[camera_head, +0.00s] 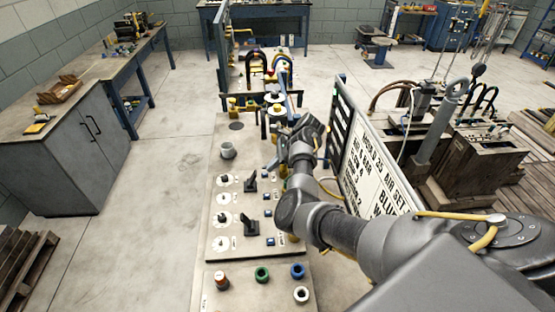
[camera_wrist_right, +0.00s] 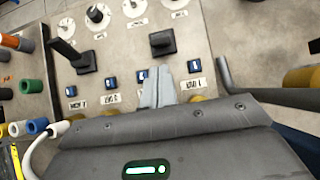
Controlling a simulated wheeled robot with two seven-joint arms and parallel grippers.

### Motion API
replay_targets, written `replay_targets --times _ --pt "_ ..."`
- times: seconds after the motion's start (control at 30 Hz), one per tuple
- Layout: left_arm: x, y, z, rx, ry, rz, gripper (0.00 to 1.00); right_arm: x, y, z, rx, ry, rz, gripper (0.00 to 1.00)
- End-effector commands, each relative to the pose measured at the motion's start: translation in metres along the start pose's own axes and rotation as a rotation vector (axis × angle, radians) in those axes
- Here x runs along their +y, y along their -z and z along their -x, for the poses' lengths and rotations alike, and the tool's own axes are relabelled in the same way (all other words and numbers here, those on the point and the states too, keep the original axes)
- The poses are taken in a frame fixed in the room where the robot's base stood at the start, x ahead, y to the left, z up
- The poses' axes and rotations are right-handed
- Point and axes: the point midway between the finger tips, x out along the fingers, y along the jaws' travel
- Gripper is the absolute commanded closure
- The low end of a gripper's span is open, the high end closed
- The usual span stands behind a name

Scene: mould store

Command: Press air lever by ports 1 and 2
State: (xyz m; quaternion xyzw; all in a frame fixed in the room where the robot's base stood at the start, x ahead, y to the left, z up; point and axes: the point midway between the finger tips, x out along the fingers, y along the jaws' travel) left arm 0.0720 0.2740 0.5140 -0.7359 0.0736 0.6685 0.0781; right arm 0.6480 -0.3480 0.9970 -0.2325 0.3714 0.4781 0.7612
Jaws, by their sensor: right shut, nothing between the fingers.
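A beige control panel (camera_head: 225,262) lies below me with two black levers, a farther one (camera_head: 250,184) and a nearer one (camera_head: 249,227). The levers also show in the right wrist view, one at the top middle (camera_wrist_right: 162,42) and one at the left (camera_wrist_right: 72,54). Small blue switches (camera_wrist_right: 112,77) with white labels sit in a row beside them; the label text is too small to read surely. My right gripper (camera_wrist_right: 160,76) is shut and empty, its pale fingertips over the panel near the blue switches. Contact with the panel cannot be told. My left gripper is not in view.
A grey cup (camera_head: 228,150) stands on the panel's far part. Coloured ring ports (camera_head: 262,274) sit at its near end. A framed white sign (camera_head: 372,172) stands close to the right of my arm.

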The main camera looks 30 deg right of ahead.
Motion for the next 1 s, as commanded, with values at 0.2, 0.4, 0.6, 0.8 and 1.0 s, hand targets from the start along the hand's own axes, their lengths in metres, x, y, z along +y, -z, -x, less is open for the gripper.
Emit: replay_targets --times 0.2,0.4,0.6,0.8,1.0 --pt "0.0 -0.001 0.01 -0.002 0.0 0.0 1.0 0.0 -0.001 -0.032 0.0 -0.002 -0.001 1.0" --pt "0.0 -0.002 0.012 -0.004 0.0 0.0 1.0 0.0 0.0 -0.048 0.0 0.0 -0.001 1.0" --pt "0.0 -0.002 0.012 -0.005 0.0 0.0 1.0 0.0 0.0 -0.051 0.001 0.001 0.0 1.0" --pt "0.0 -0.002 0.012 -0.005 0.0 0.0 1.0 -0.001 0.001 -0.05 0.001 0.001 0.001 1.0" --pt "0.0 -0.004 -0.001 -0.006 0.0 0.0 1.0 -0.006 -0.012 -0.062 0.024 -0.009 0.016 1.0"
